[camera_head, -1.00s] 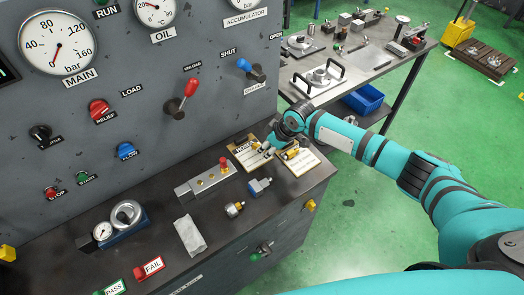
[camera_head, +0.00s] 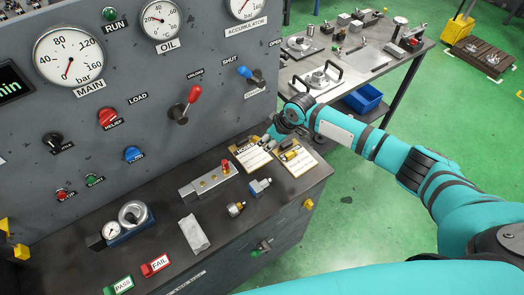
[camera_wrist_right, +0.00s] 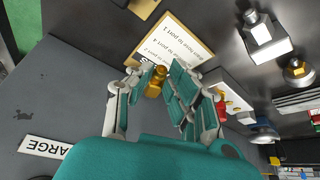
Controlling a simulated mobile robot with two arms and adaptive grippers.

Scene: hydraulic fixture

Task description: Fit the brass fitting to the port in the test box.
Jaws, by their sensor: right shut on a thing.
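My right gripper (camera_head: 270,139) is above the clipboards at the far right end of the dark bench. In the right wrist view the gripper (camera_wrist_right: 157,80) is shut on a small brass fitting (camera_wrist_right: 155,84), held between its fingers over a printed sheet. A long grey block (camera_head: 203,186) with brass ports and a red cap on top lies on the bench, left of and nearer than the gripper. It is partly hidden behind the fingers in the wrist view. I cannot tell whether this block is the test box. My left gripper is out of view.
The gauge panel (camera_head: 150,90) rises behind the bench.

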